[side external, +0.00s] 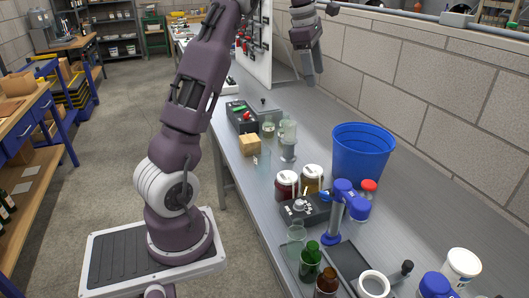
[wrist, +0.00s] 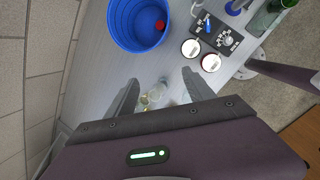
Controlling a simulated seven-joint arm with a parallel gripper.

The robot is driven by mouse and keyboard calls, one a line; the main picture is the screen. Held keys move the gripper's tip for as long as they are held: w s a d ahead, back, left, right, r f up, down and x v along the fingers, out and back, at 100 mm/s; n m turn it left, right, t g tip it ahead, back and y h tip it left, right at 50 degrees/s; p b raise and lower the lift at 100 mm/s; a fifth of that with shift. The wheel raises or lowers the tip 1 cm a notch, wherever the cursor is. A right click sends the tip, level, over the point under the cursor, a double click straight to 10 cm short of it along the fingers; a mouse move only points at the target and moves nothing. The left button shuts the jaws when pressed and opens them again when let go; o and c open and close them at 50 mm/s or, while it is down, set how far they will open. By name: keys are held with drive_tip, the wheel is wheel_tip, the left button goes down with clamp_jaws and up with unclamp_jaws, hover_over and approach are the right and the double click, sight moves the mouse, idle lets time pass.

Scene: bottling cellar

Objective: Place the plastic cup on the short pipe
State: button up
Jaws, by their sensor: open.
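A clear, cup-like vessel (side external: 288,130) stands on the bench in the side view, with a greyish lower part. I cannot tell whether that part is a separate pipe. Another clear cup (side external: 296,231) stands nearer the front, by the bottles. I cannot tell for certain which one is the plastic cup, and no short pipe is clearly identifiable. My gripper (side external: 312,78) hangs above the far part of the bench, apart from these things. In the wrist view my gripper (wrist: 160,92) is open and empty, with clear glassy things (wrist: 154,94) below, between its fingers.
A blue bucket (side external: 362,155) stands by the wall. Two lidded jars (side external: 287,185), a black control box (side external: 305,209), a blue stand (side external: 345,200) and bottles (side external: 310,262) crowd the front. Bare bench lies left of the bucket.

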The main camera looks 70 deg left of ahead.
drive_tip(key=s+d+r+m, duration=0.2)
drive_tip(key=s+d+m, duration=0.1)
drive_tip(key=d, duration=0.3)
drive_tip(key=s+d+r+m+t, duration=0.1)
drive_tip(key=s+d+m, duration=0.2)
drive_tip(key=d+m, duration=0.15)
drive_tip(key=s+d+r+m, duration=0.2)
drive_tip(key=s+d+m, duration=0.1)
drive_tip(key=d, duration=0.4)
drive_tip(key=s+d+f+m, duration=0.4)
drive_tip(key=s+d+m, duration=0.2)
drive_tip(key=s+m, duration=0.2)
drive_tip(key=s+d+f+m+t, duration=0.1)
drive_tip(key=s+d+f+m, duration=0.4)
drive_tip(key=s+m, duration=0.3)
drive_tip(key=shift+s+d, duration=0.8)
drive_tip(key=shift+s, duration=0.25)
